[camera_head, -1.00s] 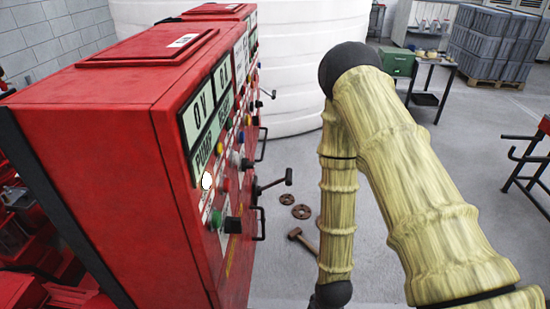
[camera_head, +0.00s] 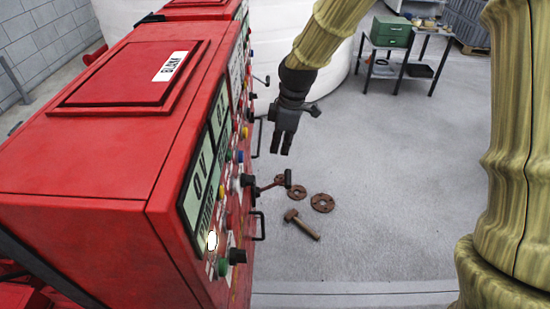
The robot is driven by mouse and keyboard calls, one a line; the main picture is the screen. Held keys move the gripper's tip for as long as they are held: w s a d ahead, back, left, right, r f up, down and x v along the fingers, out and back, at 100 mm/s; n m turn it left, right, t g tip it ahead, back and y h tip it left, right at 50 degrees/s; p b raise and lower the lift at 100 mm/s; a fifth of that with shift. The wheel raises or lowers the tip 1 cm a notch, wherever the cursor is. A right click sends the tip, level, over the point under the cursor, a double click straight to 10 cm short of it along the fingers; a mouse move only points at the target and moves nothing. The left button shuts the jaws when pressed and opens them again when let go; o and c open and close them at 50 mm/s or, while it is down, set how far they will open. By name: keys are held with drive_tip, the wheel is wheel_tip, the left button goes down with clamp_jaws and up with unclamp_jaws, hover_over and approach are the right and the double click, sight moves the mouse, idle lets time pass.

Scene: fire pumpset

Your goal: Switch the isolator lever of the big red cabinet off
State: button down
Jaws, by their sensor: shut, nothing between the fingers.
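The big red cabinet (camera_head: 110,155) fills the left of the head view, seen from above with its front face at a steep angle. Its dark isolator lever (camera_head: 271,185) sticks out to the right from the front face, ending in a short black upright grip (camera_head: 288,178). My gripper (camera_head: 281,150) points down, shut and empty, just above the lever's end in the picture. A gap shows between fingertips and grip; their distance in depth is hard to tell. The lever's pivot is partly hidden by the steep view.
Pull handles (camera_head: 260,226) and coloured buttons (camera_head: 238,156) project from the cabinet front. Another lever (camera_head: 261,80) sticks out farther back. A hammer (camera_head: 302,225) and rusty flanges (camera_head: 322,203) lie on the floor. Open floor extends right, towards a table (camera_head: 404,60) with a green box.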

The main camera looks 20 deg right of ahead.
drive_tip(key=r, duration=0.1)
drive_tip(key=w+r, duration=0.1)
drive_tip(key=shift+r+n, duration=0.3)
drive_tip(key=shift+r, duration=0.1)
drive_tip(key=shift+w+a+f, duration=0.1)
drive_tip(key=shift+a, duration=0.1)
drive_tip(key=p, duration=0.4)
hover_over(276, 184)
drive_tip(key=f, duration=1.1)
drive_tip(key=shift+w+d+f, duration=0.15)
drive_tip(key=shift+d+f, duration=0.05)
drive_tip(key=shift+f, duration=0.05)
drive_tip(key=shift+d+f+p, duration=0.5)
drive_tip(key=shift+f, duration=0.25)
drive_tip(key=shift+f+b, duration=0.2)
drive_tip(key=shift+b, duration=0.1)
